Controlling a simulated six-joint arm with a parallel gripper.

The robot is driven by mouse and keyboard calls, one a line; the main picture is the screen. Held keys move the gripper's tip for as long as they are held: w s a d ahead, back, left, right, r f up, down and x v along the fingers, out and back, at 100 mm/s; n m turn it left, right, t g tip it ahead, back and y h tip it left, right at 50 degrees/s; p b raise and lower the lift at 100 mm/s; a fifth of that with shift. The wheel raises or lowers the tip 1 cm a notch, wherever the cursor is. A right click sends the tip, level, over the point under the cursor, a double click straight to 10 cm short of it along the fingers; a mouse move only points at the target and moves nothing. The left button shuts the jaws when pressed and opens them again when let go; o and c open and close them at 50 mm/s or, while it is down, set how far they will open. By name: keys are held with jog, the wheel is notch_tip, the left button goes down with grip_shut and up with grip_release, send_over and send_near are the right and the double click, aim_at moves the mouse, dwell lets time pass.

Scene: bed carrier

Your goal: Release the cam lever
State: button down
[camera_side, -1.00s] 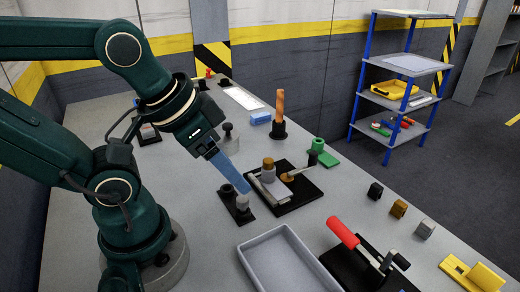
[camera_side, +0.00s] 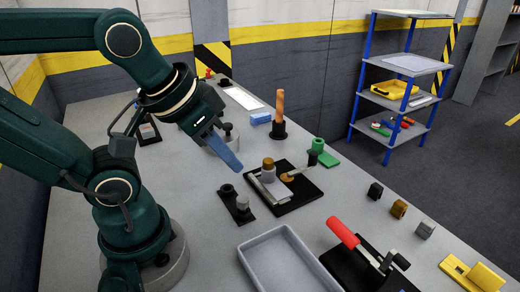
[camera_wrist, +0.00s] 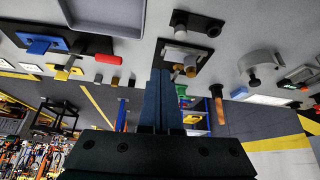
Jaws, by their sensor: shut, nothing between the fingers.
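The plate also shows in the wrist view (camera_wrist: 203,52), partly hidden. My gripper (camera_side: 238,167), with blue fingers, is shut and empty, above the table to the left of the plate and apart from it. The fingers also show in the wrist view (camera_wrist: 162,75).
A small black base with two posts (camera_side: 226,190) stands close below my gripper. A grey tray (camera_side: 246,262) and a red-handled clamp (camera_side: 342,232) lie toward the front. An orange peg (camera_side: 280,104) stands behind. Several small blocks line the right side, with bare table between.

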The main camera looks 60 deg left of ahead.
jog(key=w+a+r+n+y, duration=0.1)
jog(key=w+r+y, duration=0.15)
jog(key=w, duration=0.45)
jog(key=w+a+r+n+y, duration=0.1)
jog(key=w+r, duration=0.2)
jog(key=w, duration=0.3)
jog(key=w+d+f+m+g+y, duration=0.1)
jog(key=w+d+f, duration=0.5)
jog(key=w+f, duration=0.2)
jog(key=shift+d+f+m+y, duration=0.15)
jog(key=shift+f+m+y, duration=0.25)
jog(key=shift+f, duration=0.45)
